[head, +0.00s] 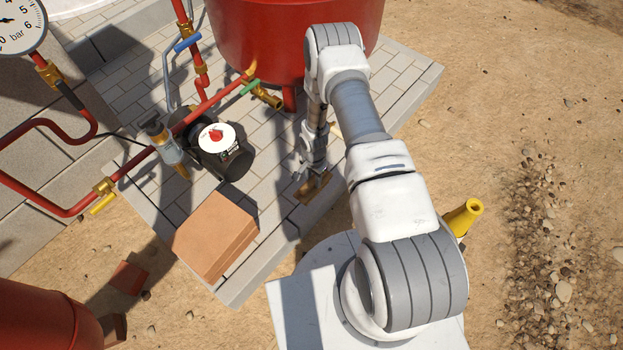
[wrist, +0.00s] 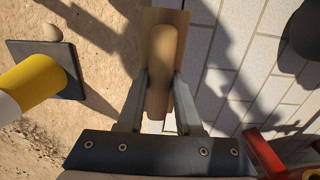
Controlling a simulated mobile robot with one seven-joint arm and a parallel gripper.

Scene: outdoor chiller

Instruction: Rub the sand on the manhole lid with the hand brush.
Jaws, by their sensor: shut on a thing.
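My gripper (head: 312,168) reaches down over the paved slab, close to its right edge. In the wrist view its two dark fingers (wrist: 160,92) are shut on the rounded wooden handle of the hand brush (wrist: 162,60). The bristles are hidden. I cannot make out a manhole lid or sand on one in either view.
A brown box-like block (head: 215,233) sits at the slab's front corner. A black pump (head: 225,160) and red pipes (head: 130,166) stand left, a red tank (head: 290,40) behind.

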